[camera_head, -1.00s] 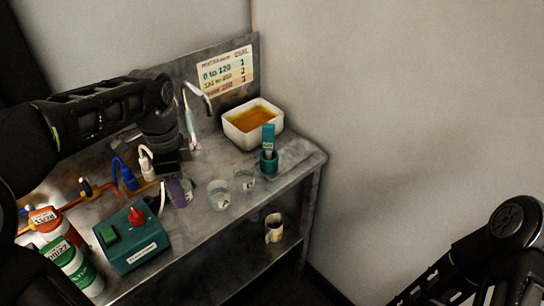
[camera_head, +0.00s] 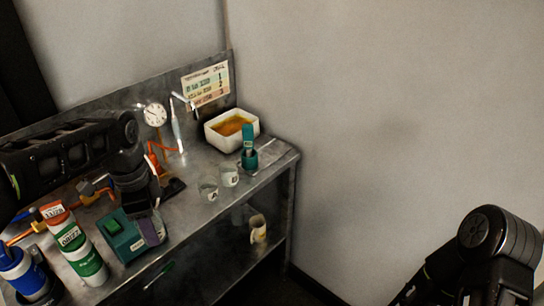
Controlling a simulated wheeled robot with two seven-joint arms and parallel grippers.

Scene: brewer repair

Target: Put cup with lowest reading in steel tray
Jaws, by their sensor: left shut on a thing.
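Two small clear cups stand side by side on the steel bench: cup A (camera_head: 209,190) and cup B (camera_head: 229,175). My left gripper (camera_head: 150,212) is shut on a purplish-grey thing (camera_head: 152,230), seemingly a cup, beside and partly in front of the green switch box. Its contents and any label cannot be made out. A teal meter (camera_head: 248,138) stands upright in a teal holder (camera_head: 249,160). I cannot make out a steel tray or any reading. My right arm shows at the lower right, but its gripper is out of view.
The green box (camera_head: 122,238) and labelled bottles (camera_head: 82,252) crowd the left front. A white basin (camera_head: 213,141) with orange liquid stands at the back, near a gauge (camera_head: 155,114) and a chart (camera_head: 205,85). A mug (camera_head: 258,229) is on the lower shelf.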

